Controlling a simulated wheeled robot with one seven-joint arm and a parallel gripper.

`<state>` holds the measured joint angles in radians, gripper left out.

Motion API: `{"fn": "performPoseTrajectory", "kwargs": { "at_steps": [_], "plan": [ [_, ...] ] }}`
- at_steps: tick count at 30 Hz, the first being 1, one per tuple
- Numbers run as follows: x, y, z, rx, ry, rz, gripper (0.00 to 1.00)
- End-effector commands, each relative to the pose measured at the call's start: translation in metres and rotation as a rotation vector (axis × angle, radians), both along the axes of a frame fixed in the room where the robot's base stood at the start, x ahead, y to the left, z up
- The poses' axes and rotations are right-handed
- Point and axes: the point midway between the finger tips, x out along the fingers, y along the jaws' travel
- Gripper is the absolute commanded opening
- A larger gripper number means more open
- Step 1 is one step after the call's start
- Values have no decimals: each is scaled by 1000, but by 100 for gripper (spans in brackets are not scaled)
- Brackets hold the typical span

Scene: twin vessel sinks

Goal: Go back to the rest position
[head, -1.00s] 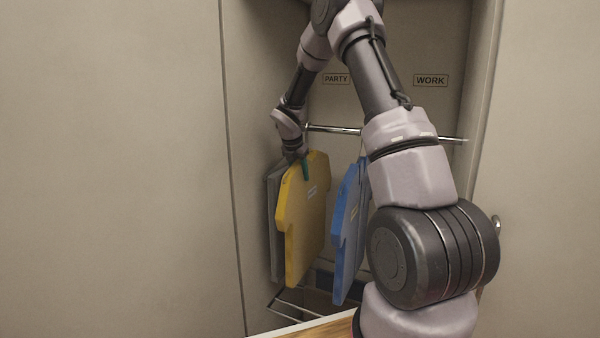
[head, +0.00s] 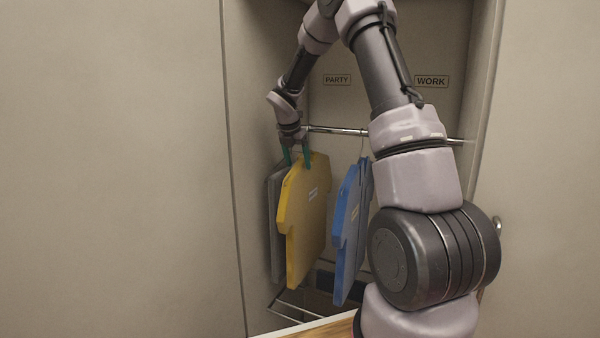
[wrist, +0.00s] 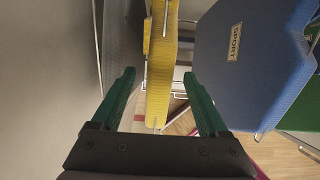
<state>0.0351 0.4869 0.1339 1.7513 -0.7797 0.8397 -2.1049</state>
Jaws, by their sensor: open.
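My gripper (head: 296,156) is open, with green fingers, at the top of the yellow shirt-shaped piece (head: 305,225) hanging in the wardrobe. In the wrist view the open fingers (wrist: 160,95) stand on either side of the yellow piece (wrist: 161,70), apart from it. My arm reaches up from the right, bends at the top and comes down to the rail.
A metal rail (head: 340,130) crosses the wardrobe. A grey piece (head: 275,220) hangs left of the yellow one, and a blue piece (head: 350,230) hangs to the right. The blue piece (wrist: 240,65) bears a SPORT label. PARTY (head: 337,80) and WORK (head: 431,82) labels are on the back wall.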

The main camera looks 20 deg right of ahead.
Motion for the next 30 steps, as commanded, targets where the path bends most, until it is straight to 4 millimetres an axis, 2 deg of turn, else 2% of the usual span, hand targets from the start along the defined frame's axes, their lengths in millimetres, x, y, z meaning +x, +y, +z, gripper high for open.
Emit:
{"fn": "performPoseTrajectory", "kwargs": {
  "at_steps": [3,6,14,17,20,24,30],
  "plan": [
    [-6,7,23,1,-4,0,77],
    [-9,11,35,0,-2,2,77],
    [-15,14,48,5,-5,-11,77],
    [-27,15,63,38,-38,-90,77],
    [-54,16,90,119,-106,-272,77],
    [-111,21,132,299,-226,-644,77],
    [-199,29,173,597,-353,-1205,77]
  ]
}}
